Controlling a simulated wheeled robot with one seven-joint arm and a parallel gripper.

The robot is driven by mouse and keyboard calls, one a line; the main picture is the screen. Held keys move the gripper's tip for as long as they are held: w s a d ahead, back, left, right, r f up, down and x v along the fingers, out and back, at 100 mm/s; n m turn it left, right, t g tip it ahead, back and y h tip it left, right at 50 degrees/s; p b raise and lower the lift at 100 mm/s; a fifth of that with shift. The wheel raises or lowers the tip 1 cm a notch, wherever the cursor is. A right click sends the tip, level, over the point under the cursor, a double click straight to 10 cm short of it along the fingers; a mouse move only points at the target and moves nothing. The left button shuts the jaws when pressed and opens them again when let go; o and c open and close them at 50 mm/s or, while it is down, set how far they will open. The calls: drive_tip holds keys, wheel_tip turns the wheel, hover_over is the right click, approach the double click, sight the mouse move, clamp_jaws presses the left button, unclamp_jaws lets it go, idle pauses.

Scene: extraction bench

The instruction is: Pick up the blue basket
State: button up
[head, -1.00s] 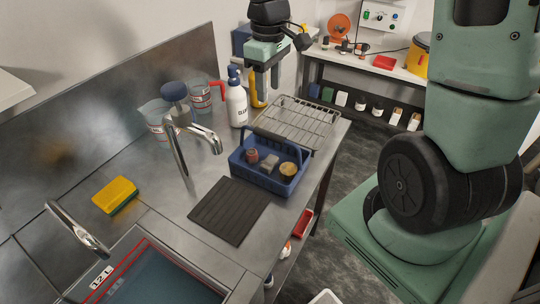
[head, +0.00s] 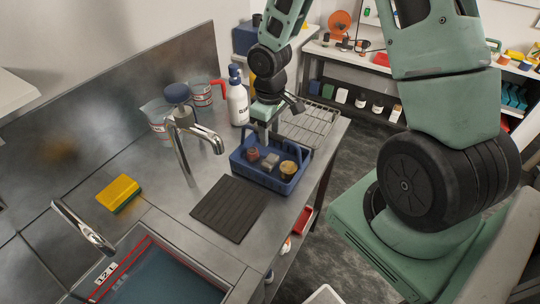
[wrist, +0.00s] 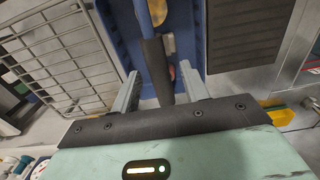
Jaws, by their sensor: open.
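The blue basket (head: 257,177) stands upright on the steel bench, between the dark ribbed mat and the wire rack. It holds a few small items, among them a reddish-brown jar (head: 253,154) and a yellow-topped jar (head: 288,167). My gripper (head: 263,138) is over the far side of the basket, pointing down, with its jaws open. In the wrist view my gripper (wrist: 159,72) has the basket's dark handle grip (wrist: 155,66) between its two fingers, with gaps at both sides. The blue basket wall (wrist: 185,35) shows beyond. I cannot tell the exact height between fingertips and handle.
The wire rack (head: 312,124) lies just behind the basket. A white bottle (head: 238,103), measuring jugs (head: 203,94) and a steel tap (head: 203,137) stand to the left. The dark mat (head: 229,209) lies in front. The bench's right edge is close.

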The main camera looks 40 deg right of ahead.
drive_tip(key=shift+f, duration=1.65)
clamp_jaws()
